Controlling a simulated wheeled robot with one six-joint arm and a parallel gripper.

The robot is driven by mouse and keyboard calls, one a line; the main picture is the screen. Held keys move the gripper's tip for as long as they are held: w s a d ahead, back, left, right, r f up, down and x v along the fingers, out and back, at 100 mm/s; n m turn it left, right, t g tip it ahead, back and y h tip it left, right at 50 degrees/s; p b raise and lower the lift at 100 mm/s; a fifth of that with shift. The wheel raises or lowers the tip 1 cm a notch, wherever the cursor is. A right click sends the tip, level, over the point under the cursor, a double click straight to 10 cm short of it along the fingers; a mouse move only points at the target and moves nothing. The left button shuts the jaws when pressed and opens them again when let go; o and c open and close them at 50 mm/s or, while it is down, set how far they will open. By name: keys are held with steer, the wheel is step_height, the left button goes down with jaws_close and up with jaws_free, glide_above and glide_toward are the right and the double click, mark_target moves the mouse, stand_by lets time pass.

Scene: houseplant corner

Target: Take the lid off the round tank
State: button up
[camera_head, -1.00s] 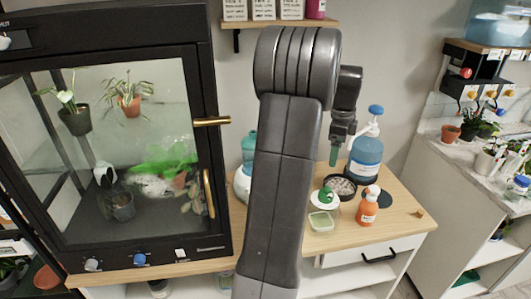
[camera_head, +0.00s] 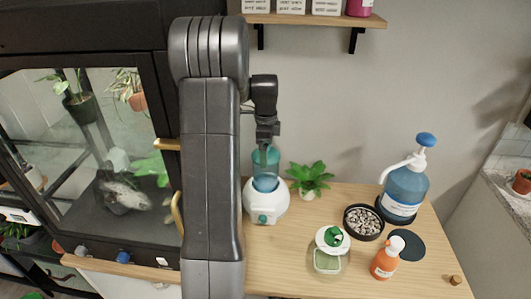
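A white round device (camera_head: 266,206) with a teal knob on its front stands on the wooden counter, just right of my arm. A blue-teal tank part (camera_head: 265,183) sits in its top, and a translucent teal piece (camera_head: 259,161) rises above that. I cannot tell whether this upper piece is the lid. My gripper (camera_head: 266,156) points down in front of this teal piece in the picture. Its greenish fingertips blend with the teal, so their opening and any contact are unclear.
A green plant (camera_head: 311,177) stands right of the device. A dish of pebbles (camera_head: 363,222), a blue pump bottle (camera_head: 404,190), an orange bottle (camera_head: 386,258) and a green-topped jar (camera_head: 329,250) are farther right. A glass cabinet (camera_head: 90,150) stands left, its brass handle near my arm. A shelf (camera_head: 310,20) hangs above.

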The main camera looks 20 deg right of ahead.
steer(key=shift+f, duration=0.2)
steer(key=shift+c, duration=0.2)
steer(key=c, duration=0.8)
steer(key=shift+o, duration=0.2)
steer(key=shift+s+d+r, duration=0.1)
steer(key=shift+r, duration=0.1)
